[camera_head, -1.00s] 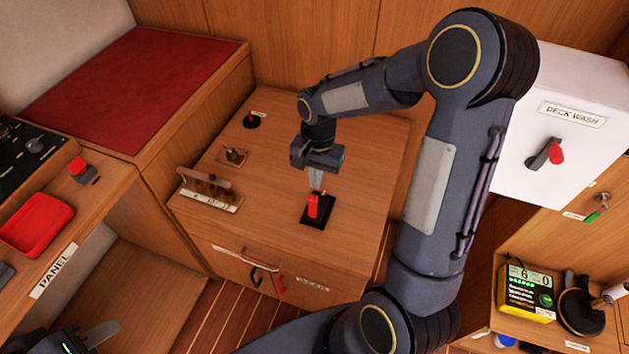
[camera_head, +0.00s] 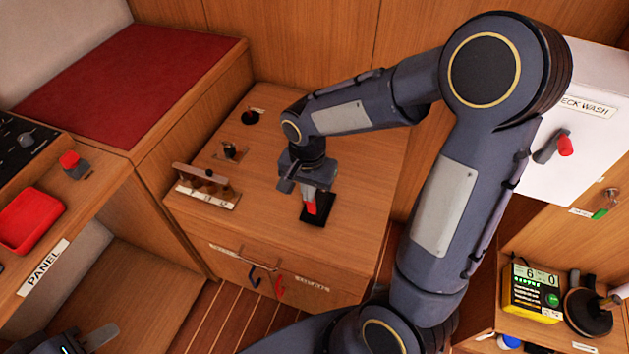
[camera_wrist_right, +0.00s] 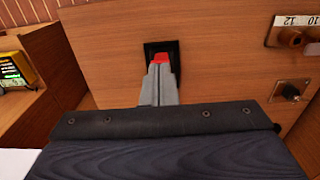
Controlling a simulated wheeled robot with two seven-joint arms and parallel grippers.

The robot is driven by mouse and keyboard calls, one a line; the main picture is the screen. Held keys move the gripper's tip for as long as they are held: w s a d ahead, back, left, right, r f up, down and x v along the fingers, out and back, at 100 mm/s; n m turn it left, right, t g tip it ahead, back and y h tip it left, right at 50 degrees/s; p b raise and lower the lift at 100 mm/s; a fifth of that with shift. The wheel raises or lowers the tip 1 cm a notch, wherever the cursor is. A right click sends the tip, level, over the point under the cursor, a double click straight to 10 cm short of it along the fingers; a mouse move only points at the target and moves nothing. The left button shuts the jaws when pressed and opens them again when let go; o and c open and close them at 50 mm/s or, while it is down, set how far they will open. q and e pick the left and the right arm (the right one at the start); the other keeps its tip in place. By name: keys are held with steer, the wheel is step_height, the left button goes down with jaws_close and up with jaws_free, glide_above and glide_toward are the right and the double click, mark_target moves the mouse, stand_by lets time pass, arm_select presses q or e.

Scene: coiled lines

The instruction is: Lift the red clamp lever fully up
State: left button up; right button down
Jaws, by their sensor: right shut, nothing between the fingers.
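The red clamp lever (camera_head: 311,207) stands on a black base plate (camera_head: 322,212) on the wooden cabinet top. In the right wrist view its red tip (camera_wrist_right: 160,58) shows just beyond my fingertips, and the rest of it is hidden by them. My right gripper (camera_head: 311,197) is shut with nothing between its fingers and points down at the lever, close to it or touching it; I cannot tell which. The fingers also show in the right wrist view (camera_wrist_right: 159,75). My left gripper (camera_head: 98,338) shows only in part at the bottom left, and its jaw state is unclear.
A row of brown plugs (camera_head: 210,185), a small toggle plate (camera_head: 231,151) and a black knob (camera_head: 251,118) are left of the lever on the cabinet top. A white deck wash box (camera_head: 560,110) is at the right. The cabinet top behind the lever is clear.

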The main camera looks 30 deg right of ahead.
steer(key=shift+d, duration=0.1)
stand_by(0.3)
steer(key=shift+w+d, duration=0.5)
steer(key=shift+w+d+r+p, duration=0.1)
steer(key=shift+d+r+p, duration=0.05)
steer(key=shift+r+p, duration=0.2)
step_height(320, 180, up, 12)
steer(key=p, duration=0.3)
steer(key=s+a+n+t+y, duration=0.1)
steer(key=s+n, duration=0.3)
steer(key=s, duration=0.4)
steer(key=s+a+r+n+t+y, duration=0.1)
steer(key=s+n+t+y, duration=0.1)
steer(key=s+n+t, duration=0.2)
steer(key=s, duration=0.3)
steer(key=shift+s+a+t+y, duration=0.25)
steer(key=shift+s+t+y, duration=0.05)
steer(key=shift+s+y, duration=0.1)
